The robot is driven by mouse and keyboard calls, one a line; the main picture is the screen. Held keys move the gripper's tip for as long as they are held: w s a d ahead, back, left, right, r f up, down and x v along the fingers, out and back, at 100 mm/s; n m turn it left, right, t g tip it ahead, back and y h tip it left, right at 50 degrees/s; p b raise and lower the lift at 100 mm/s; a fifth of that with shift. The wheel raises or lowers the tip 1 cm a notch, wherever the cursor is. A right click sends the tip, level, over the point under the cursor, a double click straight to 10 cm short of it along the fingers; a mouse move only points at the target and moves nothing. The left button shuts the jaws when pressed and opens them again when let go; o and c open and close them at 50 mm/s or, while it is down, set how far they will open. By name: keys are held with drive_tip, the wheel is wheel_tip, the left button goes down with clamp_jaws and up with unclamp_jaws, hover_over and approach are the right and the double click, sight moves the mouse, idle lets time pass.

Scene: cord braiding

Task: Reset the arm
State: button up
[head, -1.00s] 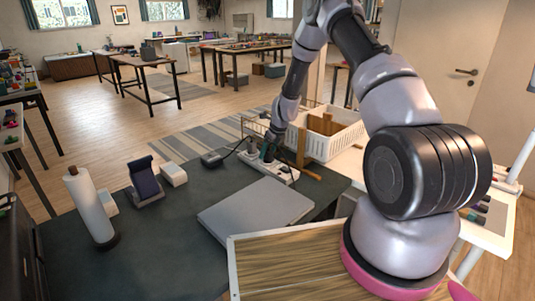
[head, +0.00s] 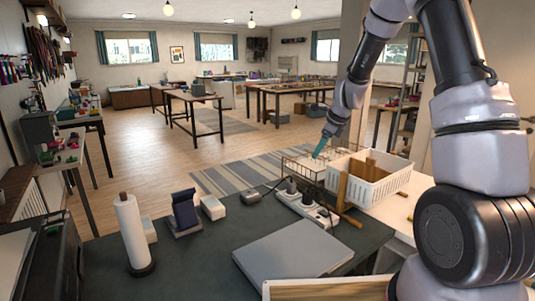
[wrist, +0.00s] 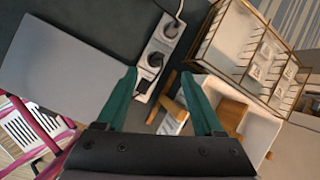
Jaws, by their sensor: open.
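My arm reaches in from the right in the head view, and my gripper (head: 320,147) hangs above the far right edge of the dark table, near the wire rack and white basket. In the wrist view my gripper (wrist: 158,88) shows two green fingers spread apart with nothing between them. A white power strip (head: 307,207) with dark plugs lies on the table below; it also shows in the wrist view (wrist: 158,50). The gripper is apart from it.
A closed grey laptop (head: 292,250) lies on the dark table (head: 200,270). A white basket (head: 385,183) with wooden pieces and a wire rack (head: 300,163) stand to the right. A paper towel roll (head: 130,232) and a dark phone stand (head: 185,210) stand left.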

drive_tip(key=s+d+r+n+t, duration=0.1)
drive_tip(key=s+r+n, duration=0.9)
drive_tip(key=s+r, duration=0.75)
drive_tip(key=s+d+r+n+t, duration=0.1)
drive_tip(key=s+r+n, duration=0.2)
drive_tip(key=s+n, duration=0.2)
drive_tip(key=s+d+r+n+h, duration=0.1)
drive_tip(key=s+r+n, duration=0.2)
drive_tip(key=s, duration=0.8)
drive_tip(key=shift+d+n+t, duration=0.4)
drive_tip(key=shift+n, duration=0.6)
